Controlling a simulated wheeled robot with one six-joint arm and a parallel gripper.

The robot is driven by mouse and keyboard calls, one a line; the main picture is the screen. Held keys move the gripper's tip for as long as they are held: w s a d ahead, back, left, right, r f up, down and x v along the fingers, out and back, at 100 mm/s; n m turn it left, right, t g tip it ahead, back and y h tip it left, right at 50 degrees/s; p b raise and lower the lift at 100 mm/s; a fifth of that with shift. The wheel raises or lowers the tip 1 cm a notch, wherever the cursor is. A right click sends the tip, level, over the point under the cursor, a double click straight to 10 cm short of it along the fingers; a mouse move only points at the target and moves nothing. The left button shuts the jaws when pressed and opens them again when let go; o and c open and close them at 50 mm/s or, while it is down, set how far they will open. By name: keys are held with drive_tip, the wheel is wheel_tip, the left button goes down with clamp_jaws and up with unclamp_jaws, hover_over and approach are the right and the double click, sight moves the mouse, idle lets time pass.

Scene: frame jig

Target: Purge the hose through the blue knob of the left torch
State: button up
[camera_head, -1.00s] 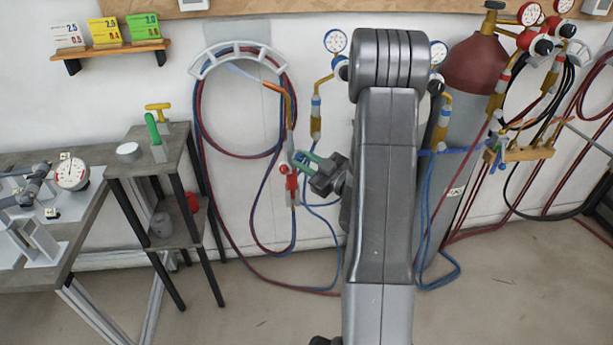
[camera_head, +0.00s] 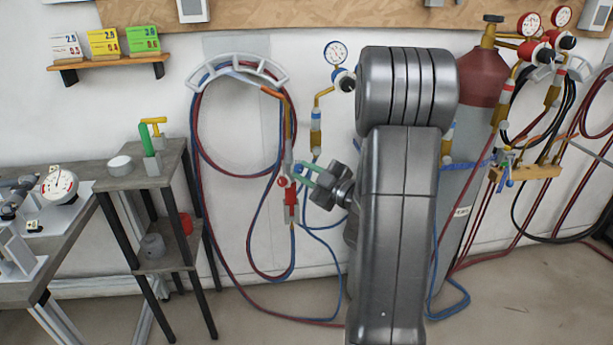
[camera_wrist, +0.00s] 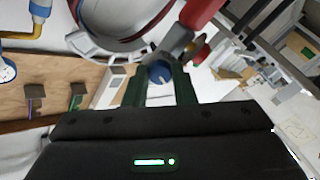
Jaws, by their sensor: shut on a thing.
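The left torch (camera_head: 289,150) hangs upright below the grey hose hook on the wall. Its red knob (camera_head: 284,182) shows in the head view. My gripper (camera_head: 299,170) reaches the torch from the right with its green fingers. In the wrist view the blue knob (camera_wrist: 160,73) sits between the fingertips of my gripper (camera_wrist: 160,82), which are shut on it. The torch's grey body (camera_wrist: 178,42) lies just behind the knob there, beside a red part. In the head view the fingers cover most of the blue knob.
Red and blue hoses (camera_head: 198,125) loop from the hook (camera_head: 238,70) and trail to the floor. A small side table (camera_head: 124,178) stands left. A dark red gas cylinder (camera_head: 480,78) stands right behind my arm. Another hose station with a brass block (camera_head: 530,173) is farther right.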

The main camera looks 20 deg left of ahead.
drive_tip(key=o, duration=1)
drive_tip(key=v, duration=1.3)
drive_tip(key=shift+d+b, duration=0.3)
drive_tip(key=shift+d, duration=0.1)
drive_tip(key=shift+s+f, duration=0.1)
